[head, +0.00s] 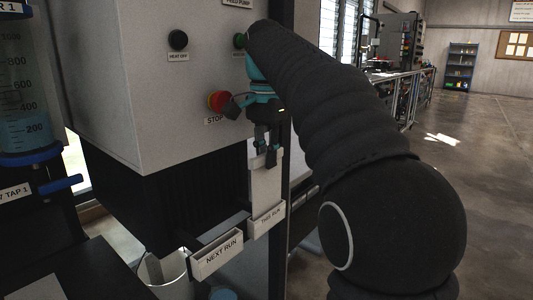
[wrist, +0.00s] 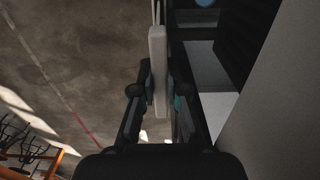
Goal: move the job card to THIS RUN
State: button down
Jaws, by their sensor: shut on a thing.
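The job card (head: 266,187) is a pale upright slab in the head view. My gripper (head: 266,158) is shut on its upper part, fingers pointing down. In the wrist view the card (wrist: 157,65) shows edge-on between the two fingers of my gripper (wrist: 159,95). The THIS RUN holder (head: 267,221) is a shallow white-fronted pocket directly below the card. The card's lower end meets or passes behind the holder's front edge; I cannot tell how deep it sits. The NEXT RUN holder (head: 217,260) is lower left, and no card shows standing in it.
The grey machine cabinet (head: 150,90) carries a red STOP button (head: 219,101) and a black HEAT OFF knob (head: 178,40), close left of my gripper. A blue-filled cylinder (head: 27,100) stands at far left. A pale bin (head: 162,272) sits below. Open floor (head: 475,160) lies right.

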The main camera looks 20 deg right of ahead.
jog(key=shift+f, duration=0.2)
jog(key=c, duration=1.1)
grip_release()
notch_tip(320, 180, up, 3)
jog(key=p, duration=0.3)
jog(key=shift+r, duration=2)
jog(key=shift+f, duration=0.1)
